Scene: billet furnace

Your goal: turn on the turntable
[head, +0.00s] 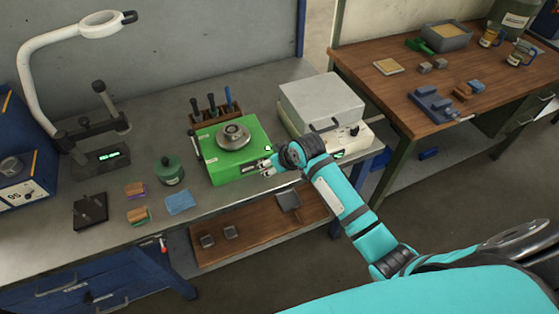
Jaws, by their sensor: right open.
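The turntable (213,148) is a green box with a round grey platter on top, standing on the grey workbench. A dark panel shows on its front face, and a small white knob shows near its right front corner. My right gripper (266,169) is open at the turntable's front right side, close to the front panel. I cannot tell whether it touches the turntable. The gripper and wrist partly hide the right end of the front face. My left gripper is not in view.
A white-lidded machine (322,103) stands right of the turntable, close to my wrist. A tool rack (214,117) stands behind it. A green lidded pot (170,171) and a blue cloth (180,202) lie to the left. A wooden shelf (262,230) is below the bench.

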